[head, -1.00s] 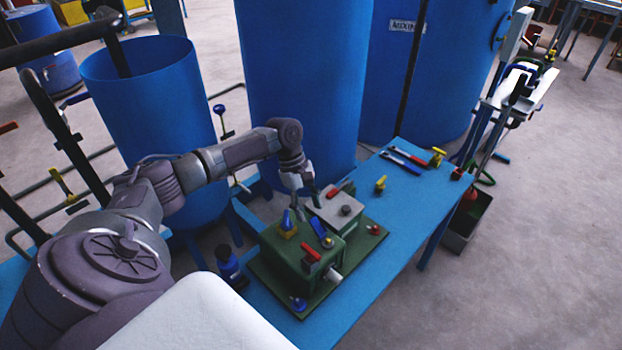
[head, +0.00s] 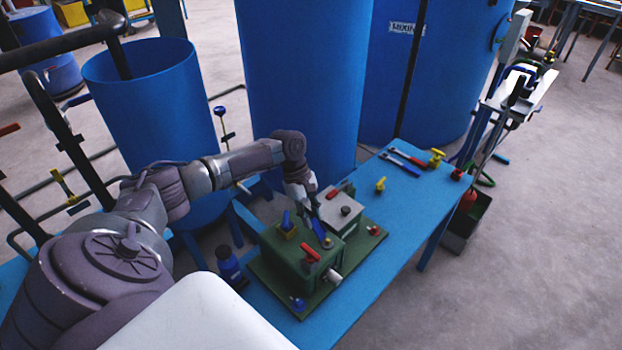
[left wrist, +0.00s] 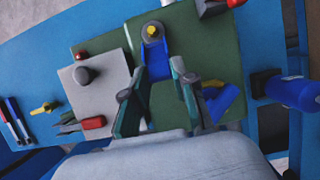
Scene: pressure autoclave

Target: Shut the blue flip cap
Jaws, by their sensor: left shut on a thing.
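The blue flip cap (head: 319,231) sits on top of the green box (head: 297,248), a slanted blue flap with a small yellow knob at its near end. In the left wrist view the flap (left wrist: 156,60) runs from the yellow knob (left wrist: 153,30) back between my fingers. The fingers partly hide that end. My right gripper is not in view.
A blue lever (head: 287,221) stands close left of the flap, and a red handle (head: 310,252) is in front. A grey box (head: 341,212) with a red handle is behind. A blue bottle (head: 228,265) stands left.

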